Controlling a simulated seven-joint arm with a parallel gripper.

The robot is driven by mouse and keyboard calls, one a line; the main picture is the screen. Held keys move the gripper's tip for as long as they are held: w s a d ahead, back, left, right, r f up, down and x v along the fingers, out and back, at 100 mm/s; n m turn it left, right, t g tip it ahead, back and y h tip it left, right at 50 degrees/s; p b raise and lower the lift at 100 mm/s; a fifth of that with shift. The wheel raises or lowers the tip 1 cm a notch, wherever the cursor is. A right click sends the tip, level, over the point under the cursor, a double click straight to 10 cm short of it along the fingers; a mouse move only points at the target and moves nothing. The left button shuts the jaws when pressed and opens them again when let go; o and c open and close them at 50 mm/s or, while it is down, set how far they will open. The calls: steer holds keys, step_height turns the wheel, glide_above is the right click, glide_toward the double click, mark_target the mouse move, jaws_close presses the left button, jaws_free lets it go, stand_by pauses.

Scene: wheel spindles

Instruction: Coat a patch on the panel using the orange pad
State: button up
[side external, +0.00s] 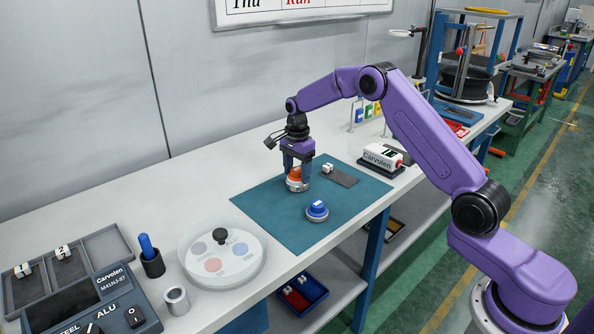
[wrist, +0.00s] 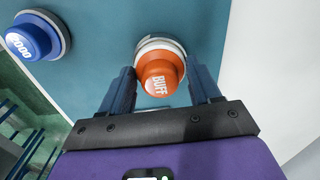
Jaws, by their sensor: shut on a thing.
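The orange pad (side external: 294,178) has a round orange knob on a pale disc and sits on or just above the teal mat. In the wrist view the orange pad (wrist: 160,72) reads "BUFF" and lies between my fingers. My gripper (side external: 297,172) points down and is shut on its knob; the gripper also shows in the wrist view (wrist: 160,84).
A blue pad (side external: 317,210) stands on the teal mat (side external: 270,222); it also shows in the wrist view (wrist: 33,38). The mat's front is clear.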

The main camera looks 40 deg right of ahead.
mark_target(297, 169)
steer(key=shift+r, duration=3.45)
